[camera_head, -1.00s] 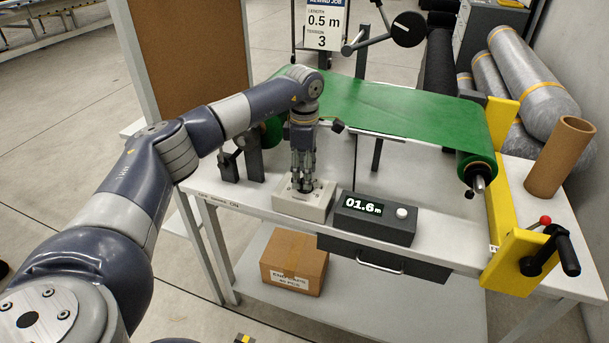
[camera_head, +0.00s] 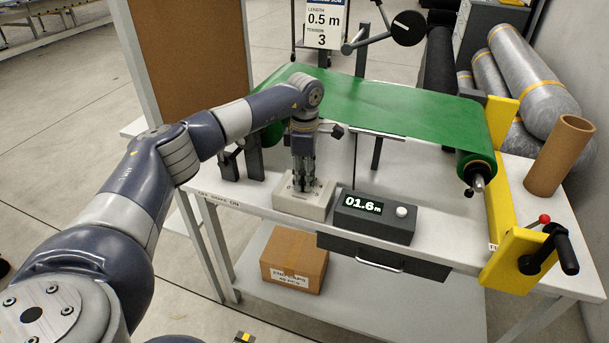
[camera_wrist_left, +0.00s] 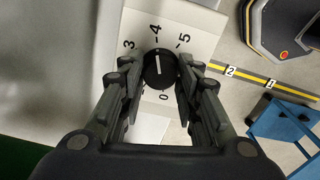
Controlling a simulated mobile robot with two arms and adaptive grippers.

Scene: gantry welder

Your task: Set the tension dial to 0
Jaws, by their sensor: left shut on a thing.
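The tension dial is a round black knob (camera_wrist_left: 158,68) with a white pointer line, on a pale box (camera_head: 318,205) at the front left of the table. In the left wrist view, a pale face (camera_wrist_left: 190,18) around it carries the numbers 3, 4, 5 and 0. The pointer lies roughly toward the 4. My left gripper (camera_head: 303,188) points down over the box, with its fingers shut on the knob; it also shows in the left wrist view (camera_wrist_left: 158,82). In the head view the fingers hide the knob. My right gripper is not in view.
A dark counter box (camera_head: 375,217) reading 01.6 m, with a white button, stands just right of the dial box. Green sheet (camera_head: 390,105) spans the table behind. A yellow frame (camera_head: 510,258) with a crank stands right. A card (camera_head: 325,25) reads 0.5 m, tension 3.

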